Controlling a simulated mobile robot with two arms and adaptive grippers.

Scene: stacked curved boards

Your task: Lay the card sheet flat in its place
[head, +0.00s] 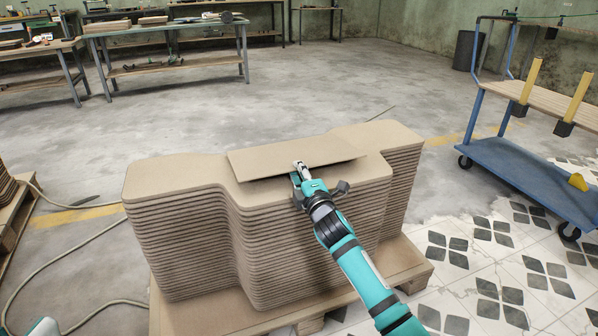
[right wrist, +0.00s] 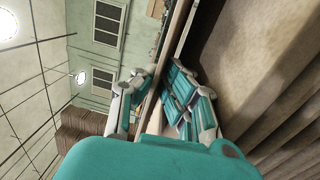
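The card sheet (head: 270,161) is a thin, flat tan panel over the top of the stack of curved boards (head: 190,235). It looks slightly tilted, with a dark shadow under its near left edge. My right gripper (head: 300,170) is at the sheet's near edge. In the right wrist view, its two fingers (right wrist: 154,104) lie on either side of the sheet, seen edge-on (right wrist: 172,42), and are shut on it. I cannot tell whether the sheet's far edge touches the stack. My left gripper is not in view.
The stack stands on a wooden pallet (head: 415,265). A blue cart (head: 530,180) with yellow-handled posts stands at the right. Workbenches (head: 165,30) line the back left. A hose (head: 75,265) lies on the floor at left. Open floor lies behind the stack.

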